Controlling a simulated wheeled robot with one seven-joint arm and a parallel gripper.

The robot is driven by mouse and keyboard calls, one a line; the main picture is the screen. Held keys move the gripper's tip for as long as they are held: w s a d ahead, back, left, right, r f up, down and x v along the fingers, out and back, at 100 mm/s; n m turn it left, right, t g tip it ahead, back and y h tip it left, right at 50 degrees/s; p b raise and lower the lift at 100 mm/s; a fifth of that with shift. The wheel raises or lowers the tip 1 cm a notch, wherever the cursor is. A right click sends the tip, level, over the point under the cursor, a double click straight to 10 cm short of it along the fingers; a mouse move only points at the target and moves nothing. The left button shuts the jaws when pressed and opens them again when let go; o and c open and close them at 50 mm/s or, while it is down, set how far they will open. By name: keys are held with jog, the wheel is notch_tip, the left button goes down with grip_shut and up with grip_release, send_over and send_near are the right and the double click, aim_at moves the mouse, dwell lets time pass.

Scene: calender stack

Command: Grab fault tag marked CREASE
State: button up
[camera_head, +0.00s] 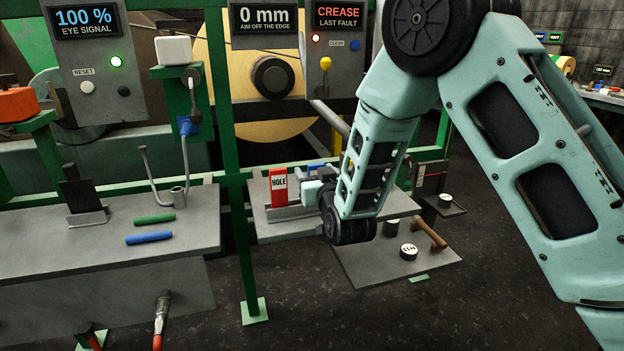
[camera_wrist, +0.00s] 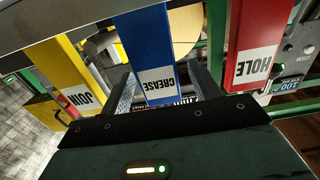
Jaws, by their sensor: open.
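The blue fault tag marked CREASE (camera_wrist: 150,50) stands in the middle of the wrist view, its label upside down there. My gripper (camera_wrist: 160,85) is open, with one finger on each side of the blue tag; I cannot tell whether they touch it. The red HOLE tag (camera_wrist: 262,45) is to the right and the yellow JOIN tag (camera_wrist: 68,68) to the left. In the head view the red HOLE tag (camera_head: 279,187) stands in a rack on a grey shelf. A bit of the blue tag (camera_head: 317,166) shows behind my arm, which hides most of the gripper.
A sign (camera_head: 339,15) reads CREASE, LAST FAULT. A lower shelf (camera_head: 370,268) holds dark round weights and a brown-handled tool. The left bench (camera_head: 95,235) carries a green rod (camera_head: 155,218) and a blue rod (camera_head: 149,238). A green post (camera_head: 240,245) stands between bench and shelf.

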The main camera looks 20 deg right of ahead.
jog(key=shift+s, duration=0.1)
jog(key=c, duration=1.1)
jog(key=shift+o, duration=0.2)
jog(key=shift+r, duration=0.1)
